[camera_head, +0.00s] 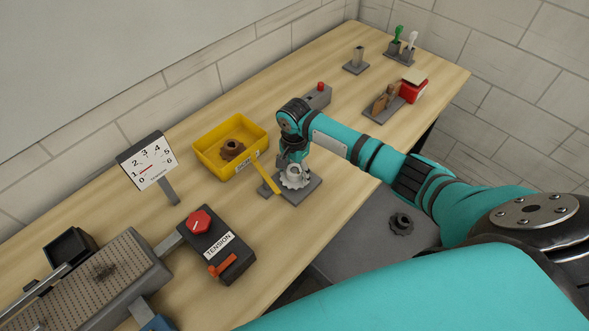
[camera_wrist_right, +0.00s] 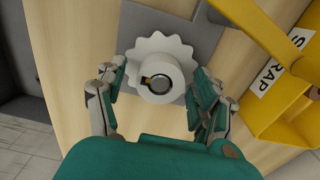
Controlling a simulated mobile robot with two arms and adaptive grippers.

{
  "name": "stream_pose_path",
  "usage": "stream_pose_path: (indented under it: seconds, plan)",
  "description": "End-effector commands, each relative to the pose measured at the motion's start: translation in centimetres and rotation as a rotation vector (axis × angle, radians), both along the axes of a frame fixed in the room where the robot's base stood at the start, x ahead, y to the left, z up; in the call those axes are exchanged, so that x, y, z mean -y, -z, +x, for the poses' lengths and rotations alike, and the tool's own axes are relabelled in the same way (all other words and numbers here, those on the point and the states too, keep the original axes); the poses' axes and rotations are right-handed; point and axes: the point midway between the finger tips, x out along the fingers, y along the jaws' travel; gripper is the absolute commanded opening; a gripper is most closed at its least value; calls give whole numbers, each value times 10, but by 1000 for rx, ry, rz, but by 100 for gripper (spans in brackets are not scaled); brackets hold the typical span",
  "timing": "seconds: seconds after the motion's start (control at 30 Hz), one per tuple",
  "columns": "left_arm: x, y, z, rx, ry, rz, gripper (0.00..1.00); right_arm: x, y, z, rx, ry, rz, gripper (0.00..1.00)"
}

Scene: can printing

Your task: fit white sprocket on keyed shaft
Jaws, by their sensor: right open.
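The white sprocket (camera_head: 295,183) is at the grey base plate (camera_head: 309,188) near the table's front edge. In the right wrist view the toothed sprocket (camera_wrist_right: 144,52) lies flat, hub facing the camera. A grey shaft end (camera_wrist_right: 160,82) and a small yellowish key (camera_wrist_right: 146,78) show inside its bore, so it appears to sit around the shaft. How far down it sits, I cannot tell. My right gripper (camera_wrist_right: 157,92) is open, with one finger on each side of the hub and gaps between. My left gripper is not in view.
A yellow scrap bin (camera_head: 204,160) holds a brown part, and a yellow bar (camera_head: 264,176) slants close beside the sprocket. A tension box (camera_head: 228,262) and dial gauge (camera_head: 148,160) stand left. A dark toothed wheel (camera_head: 401,223) lies below the table edge. Other fixtures stand at the far end.

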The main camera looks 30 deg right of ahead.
Motion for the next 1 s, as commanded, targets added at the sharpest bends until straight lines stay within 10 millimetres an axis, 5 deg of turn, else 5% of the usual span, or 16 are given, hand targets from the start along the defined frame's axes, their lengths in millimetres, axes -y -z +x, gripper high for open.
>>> stream_pose_path:
  seconds: [0.17,0.7,1.0]
  plan:
    - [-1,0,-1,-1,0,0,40,0,-11,1,2,-1,1,69]
    - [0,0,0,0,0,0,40,0,-110,1,2,0,1,69]
    - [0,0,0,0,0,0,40,0,-120,0,0,1,0,69]
